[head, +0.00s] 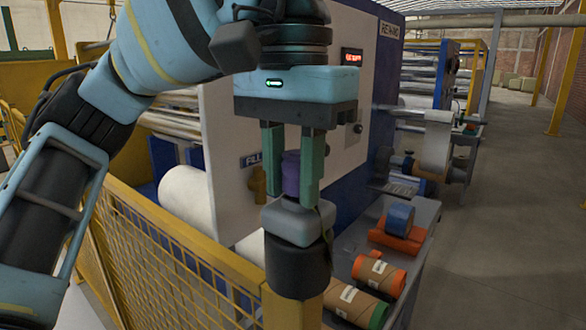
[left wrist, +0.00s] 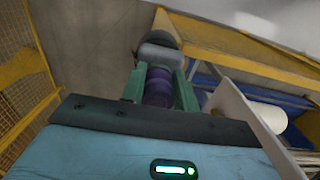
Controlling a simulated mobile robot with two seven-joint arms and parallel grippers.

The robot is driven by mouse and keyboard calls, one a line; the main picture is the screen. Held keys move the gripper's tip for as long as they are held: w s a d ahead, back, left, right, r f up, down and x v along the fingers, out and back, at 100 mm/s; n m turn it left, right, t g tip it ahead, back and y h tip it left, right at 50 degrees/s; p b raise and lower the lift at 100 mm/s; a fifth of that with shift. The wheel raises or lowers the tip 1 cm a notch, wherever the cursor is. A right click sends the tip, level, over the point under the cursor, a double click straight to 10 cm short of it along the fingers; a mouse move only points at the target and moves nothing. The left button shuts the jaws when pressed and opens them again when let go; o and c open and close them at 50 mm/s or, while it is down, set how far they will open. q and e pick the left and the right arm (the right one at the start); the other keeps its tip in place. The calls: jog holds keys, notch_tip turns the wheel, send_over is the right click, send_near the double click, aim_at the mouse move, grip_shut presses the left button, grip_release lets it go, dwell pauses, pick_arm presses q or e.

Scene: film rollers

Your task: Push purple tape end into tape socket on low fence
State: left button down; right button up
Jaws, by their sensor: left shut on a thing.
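My left gripper (head: 291,196) points down with its green fingers on either side of the purple tape end (head: 291,172) and is shut on it. In the left wrist view the purple piece (left wrist: 158,90) shows between the fingers. A grey block (head: 290,222) sits directly below the fingertips, on a black body (head: 297,268) at the top of a yellow fence post (head: 292,312); this looks like the tape socket. I cannot tell whether the purple piece touches the grey block or enters it. My right gripper is not in view.
A low yellow mesh fence (head: 170,255) runs to the left of the post. Behind it stands a white and blue machine with a white roll (head: 188,195). The floor at right is clear.

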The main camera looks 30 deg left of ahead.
aim_at(290, 164)
pick_arm(q)
jog(key=shift+f, duration=0.45)
jog(key=shift+w+f, duration=0.1)
jog(key=shift+f, duration=0.5)
jog(key=c, duration=1.1)
grip_release()
jog(key=shift+d, duration=0.1)
jog(key=shift+o, duration=0.5)
jog(key=shift+s+r, duration=0.2)
jog(key=shift+r, duration=4.25)
